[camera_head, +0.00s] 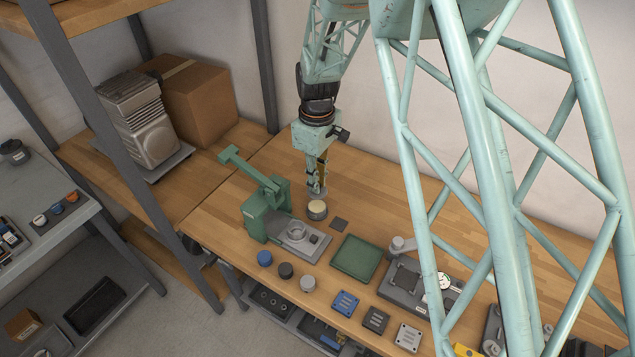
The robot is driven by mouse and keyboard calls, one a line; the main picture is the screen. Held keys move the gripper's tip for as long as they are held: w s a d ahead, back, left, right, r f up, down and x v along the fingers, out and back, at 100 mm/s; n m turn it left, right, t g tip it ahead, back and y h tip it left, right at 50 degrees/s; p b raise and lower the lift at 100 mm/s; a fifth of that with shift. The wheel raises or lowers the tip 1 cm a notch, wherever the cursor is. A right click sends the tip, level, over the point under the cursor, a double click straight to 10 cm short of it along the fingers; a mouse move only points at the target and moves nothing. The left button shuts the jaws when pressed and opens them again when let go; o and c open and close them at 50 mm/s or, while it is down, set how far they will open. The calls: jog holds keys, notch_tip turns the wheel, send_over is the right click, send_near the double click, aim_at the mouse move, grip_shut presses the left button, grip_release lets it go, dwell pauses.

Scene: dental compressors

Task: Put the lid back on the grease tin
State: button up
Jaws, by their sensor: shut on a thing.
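The grease tin (317,212) is a small, round, dark-sided tin with a pale cream top. My gripper (317,188) points straight down directly above the tin. It is shut on the lid (316,194), a small greyish piece between the fingertips, seen only in part. The lid looks very close over the tin. At this size I cannot tell whether they touch.
A green lever press (264,212) stands left of the tin, with a grey plate fixture (303,241) in front. Blue, black and grey round pieces (286,270) line the front. Bench behind the tin is clear.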

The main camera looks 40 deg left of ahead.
jog(key=shift+f, duration=0.2)
jog(key=shift+f+b, duration=1.2)
jog(key=shift+f, duration=1.7)
jog(key=shift+f, duration=0.1)
jog(key=shift+f+b, duration=0.2)
jog(key=shift+b, duration=0.4)
dwell(1.5)
dwell(0.4)
jog(key=o, duration=0.9)
jog(key=shift+o, duration=0.6)
jog(key=o, duration=0.3)
